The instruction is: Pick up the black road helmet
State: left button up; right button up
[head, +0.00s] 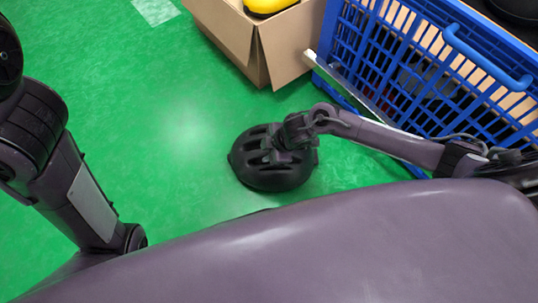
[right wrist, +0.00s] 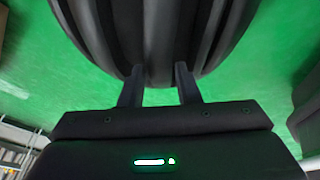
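The black road helmet (head: 272,172) is at the middle of the head view over the green floor, its vented top facing up. I cannot tell if it touches the floor. My right gripper (head: 275,150) reaches down onto its top from the right. In the right wrist view the helmet (right wrist: 215,30) fills the upper middle. There the two fingers of my right gripper (right wrist: 160,80) stand partly apart, with a rib of the helmet between their tips, and appear shut on it. The fingertips are partly hidden by the shell. My left gripper is not in view; only my left arm shows.
A cardboard box (head: 285,45) holding a yellow object (head: 270,5) stands behind the helmet. A blue plastic crate (head: 375,55) stands at the upper right, close to my right arm. The green floor (head: 170,120) left of the helmet is clear.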

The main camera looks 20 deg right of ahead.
aim_at(247, 154)
jog(key=b+x, duration=0.2)
jog(key=x, duration=0.1)
jog(key=shift+f, duration=0.35)
jog(key=shift+r, duration=0.1)
grip_shut()
jog(key=shift+w, duration=0.1)
